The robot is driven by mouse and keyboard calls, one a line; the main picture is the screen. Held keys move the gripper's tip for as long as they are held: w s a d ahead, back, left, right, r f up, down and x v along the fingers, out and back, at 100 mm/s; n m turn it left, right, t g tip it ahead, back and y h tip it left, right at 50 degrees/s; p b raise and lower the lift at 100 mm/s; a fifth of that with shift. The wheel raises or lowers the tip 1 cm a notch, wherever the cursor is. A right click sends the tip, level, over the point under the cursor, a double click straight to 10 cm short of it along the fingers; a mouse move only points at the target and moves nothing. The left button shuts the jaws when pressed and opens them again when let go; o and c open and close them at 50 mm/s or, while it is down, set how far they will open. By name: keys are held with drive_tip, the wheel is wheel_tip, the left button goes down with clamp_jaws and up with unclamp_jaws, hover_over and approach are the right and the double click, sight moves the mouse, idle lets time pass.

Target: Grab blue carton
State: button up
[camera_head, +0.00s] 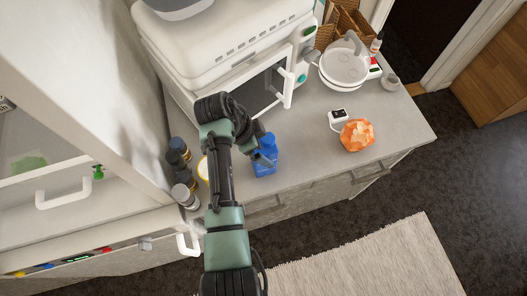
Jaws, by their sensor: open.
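The blue carton (265,160) stands on the grey counter, just right of my arm and in front of the white oven. My gripper (264,161) is at the carton's upper left side, with its fingers overlapping the carton in the picture. The gripper is open. I cannot tell from this view whether the fingers touch the carton or straddle it. Part of the carton's left side is hidden by the gripper.
Several dark bottles (181,172) stand close to the left of my arm. A white oven (262,88) is behind. An orange crumpled object (357,135) and a small white device (338,118) lie to the right. The counter (310,155) between is clear.

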drive_tip(key=shift+d+f, duration=0.15)
drive_tip(key=shift+f, duration=0.25)
drive_tip(key=shift+w, duration=0.1)
clamp_jaws()
